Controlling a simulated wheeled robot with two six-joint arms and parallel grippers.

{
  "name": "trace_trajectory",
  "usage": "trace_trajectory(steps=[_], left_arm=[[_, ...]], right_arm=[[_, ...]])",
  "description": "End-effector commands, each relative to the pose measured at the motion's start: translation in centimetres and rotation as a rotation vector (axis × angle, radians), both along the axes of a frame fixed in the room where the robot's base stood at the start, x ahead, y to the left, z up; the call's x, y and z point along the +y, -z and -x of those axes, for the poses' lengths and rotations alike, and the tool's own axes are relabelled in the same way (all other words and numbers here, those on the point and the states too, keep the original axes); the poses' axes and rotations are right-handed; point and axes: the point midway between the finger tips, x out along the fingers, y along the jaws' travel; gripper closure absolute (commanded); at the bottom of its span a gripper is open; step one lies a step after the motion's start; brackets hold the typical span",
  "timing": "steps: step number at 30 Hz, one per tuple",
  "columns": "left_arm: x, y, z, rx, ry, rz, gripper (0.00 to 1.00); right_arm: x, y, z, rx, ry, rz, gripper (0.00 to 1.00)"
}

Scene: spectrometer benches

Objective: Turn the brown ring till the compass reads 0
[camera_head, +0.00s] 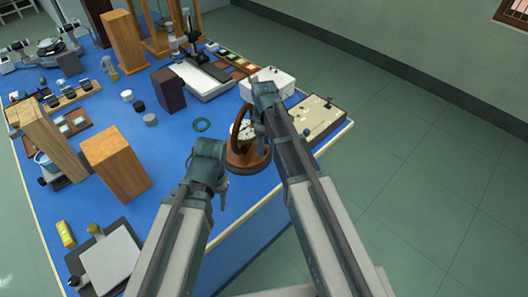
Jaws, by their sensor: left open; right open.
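The brown ring (235,133) stands upright on a round brown wooden base (247,163) near the blue table's right front edge. A pale compass dial (248,131) shows inside the ring; its reading is too small to tell. My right arm hides the ring's right part. My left gripper (222,198) is open and points down, left of and nearer than the base. My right gripper (261,133) is open, points down and overlaps the ring's right side in the picture. I cannot tell whether it touches the ring.
A white box (268,79) and a beige board (318,116) stand behind and right of the ring. Wooden blocks (116,162) stand farther left. The blue table top (170,150) is clear between them.

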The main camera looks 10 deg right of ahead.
Motion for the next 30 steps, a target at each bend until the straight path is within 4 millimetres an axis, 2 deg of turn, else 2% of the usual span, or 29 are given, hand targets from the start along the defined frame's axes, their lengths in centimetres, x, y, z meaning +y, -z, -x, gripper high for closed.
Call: trace_trajectory(steps=[2,11,21,30], left_arm=[[0.00,0.76,0.00,0.000,0.000,0.000,0.50],[0.00,0.70,0.00,0.000,0.000,0.000,0.50],[0.00,0.71,0.00,0.000,0.000,0.000,0.50],[0.00,0.71,0.00,0.000,0.000,0.000,0.50]], right_arm=[[0.00,0.77,0.00,0.000,0.000,0.000,0.43],[0.00,0.70,0.00,0.000,0.000,0.000,0.43],[-0.01,0.71,-0.01,0.000,0.000,0.000,1.00],[0.00,0.71,0.00,0.000,0.000,0.000,1.00]])
